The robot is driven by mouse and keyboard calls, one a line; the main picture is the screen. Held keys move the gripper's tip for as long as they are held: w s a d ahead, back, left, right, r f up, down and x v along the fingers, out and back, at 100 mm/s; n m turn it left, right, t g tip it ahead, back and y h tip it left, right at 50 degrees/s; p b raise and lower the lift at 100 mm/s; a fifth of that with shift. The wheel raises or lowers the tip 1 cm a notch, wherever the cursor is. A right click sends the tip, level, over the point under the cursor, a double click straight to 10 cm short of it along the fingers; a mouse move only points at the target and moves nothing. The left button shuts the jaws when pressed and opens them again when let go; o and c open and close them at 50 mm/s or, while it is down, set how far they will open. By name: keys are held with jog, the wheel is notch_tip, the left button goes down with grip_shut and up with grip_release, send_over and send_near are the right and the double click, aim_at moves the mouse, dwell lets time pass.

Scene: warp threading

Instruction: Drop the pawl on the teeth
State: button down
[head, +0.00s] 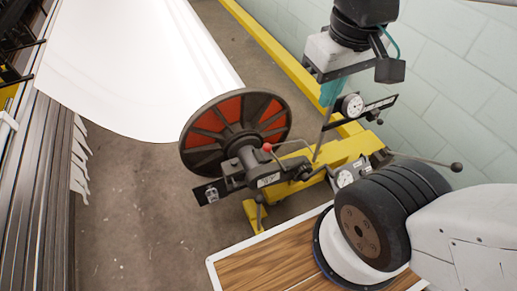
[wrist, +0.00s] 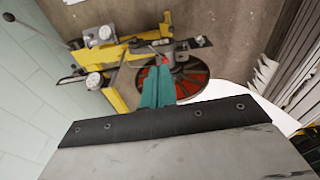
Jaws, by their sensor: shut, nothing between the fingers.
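A small lever with a red ball knob (head: 267,147), perhaps the pawl handle, stands by the hub of the spoked black-and-red wheel (head: 222,98). I cannot make out the pawl itself or the teeth. My gripper (head: 328,95) has teal fingers, pointing down and shut with nothing between them. In the head view it is above and to the right of the red knob, apart from it. In the wrist view the finger tips (wrist: 161,68) line up with the red knob, which shows just beyond them; the fingers hide part of the wheel.
A yellow frame (head: 330,158) carries dials (head: 352,105) and levers with dark ball knobs (head: 456,167) to the right of the wheel. White sheet (head: 140,60) runs off the roll behind the wheel. Bare floor (head: 140,220) lies at the front left; a pale block wall (head: 450,70) stands at the right.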

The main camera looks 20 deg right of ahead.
jog(key=w+a+f+n+g, duration=0.1)
jog(key=w+a+f+n, duration=0.1)
jog(key=w+f+n, duration=1.1)
jog(key=w+a+f+n, duration=0.2)
jog(key=w+f+n, duration=0.1)
jog(key=f, duration=0.6)
jog(key=w+a+f+n+g, duration=0.1)
jog(key=w+a+f+n, duration=0.1)
jog(key=w+f, duration=0.3)
jog(key=shift+w+a+f+n, duration=0.3)
jog(key=shift+f+n, duration=0.6)
jog(key=shift+f, duration=1.35)
jog(key=shift+w+d+f, duration=0.1)
jog(key=shift+d, duration=0.05)
notch_tip(320, 180, down, 10)
jog(key=shift+w+d+r, duration=0.1)
jog(key=shift+d+r, duration=0.2)
jog(key=shift+d, duration=0.35)
jog(key=shift+s+d+r, duration=0.1)
jog(key=shift+d+r, duration=0.15)
jog(key=shift+d, duration=0.45)
jog(key=shift+w+d+r, duration=0.1)
jog(key=shift+d+r, duration=0.2)
jog(key=shift+d, duration=0.35)
